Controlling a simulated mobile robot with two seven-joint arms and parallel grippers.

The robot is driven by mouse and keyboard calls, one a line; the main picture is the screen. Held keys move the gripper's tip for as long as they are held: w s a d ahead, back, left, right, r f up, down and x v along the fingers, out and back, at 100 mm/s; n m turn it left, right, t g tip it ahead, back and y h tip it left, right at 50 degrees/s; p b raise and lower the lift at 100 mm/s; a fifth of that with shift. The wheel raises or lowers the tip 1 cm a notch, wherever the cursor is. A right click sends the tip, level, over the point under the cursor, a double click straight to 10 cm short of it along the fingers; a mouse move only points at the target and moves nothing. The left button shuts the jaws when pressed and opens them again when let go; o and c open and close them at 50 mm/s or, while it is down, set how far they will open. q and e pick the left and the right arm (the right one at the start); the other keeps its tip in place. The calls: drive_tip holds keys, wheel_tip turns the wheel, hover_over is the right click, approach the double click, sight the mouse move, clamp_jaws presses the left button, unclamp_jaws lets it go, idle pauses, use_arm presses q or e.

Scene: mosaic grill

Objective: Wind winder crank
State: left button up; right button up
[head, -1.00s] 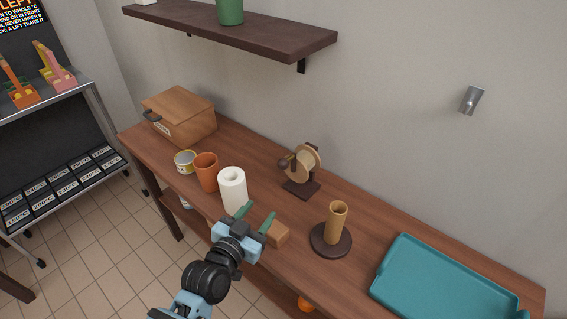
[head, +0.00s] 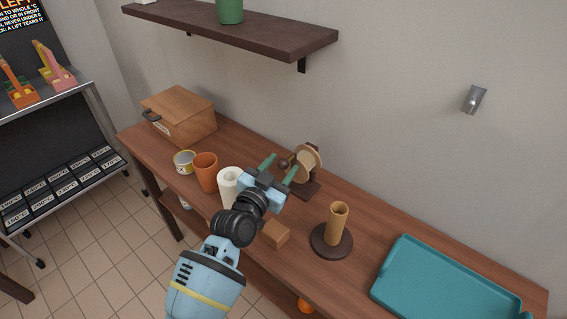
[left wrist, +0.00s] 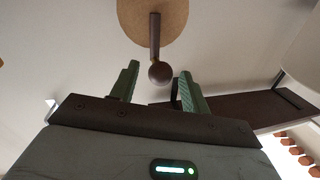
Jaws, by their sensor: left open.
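The winder (head: 308,165) stands on the wooden table, a pale round disc on a dark base, with a crank ending in a dark round knob (head: 284,163). In the left wrist view the disc (left wrist: 152,14) is at the top, and the crank arm and its knob (left wrist: 160,71) hang down from it. My left gripper (head: 282,167) is open, its green fingers pointing at the winder. In the left wrist view the knob shows between the two fingertips (left wrist: 158,78), with gaps on both sides. My right gripper is not in view.
A white paper roll (head: 229,181), an orange cup (head: 206,171) and a tin stand left of the winder. A wooden block (head: 276,234) and a tube on a round stand (head: 338,222) are nearer. A teal tray (head: 447,281) lies right; a dark shelf (head: 235,30) hangs above.

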use_arm(q)
drive_tip(key=shift+x, duration=0.9)
clamp_jaws()
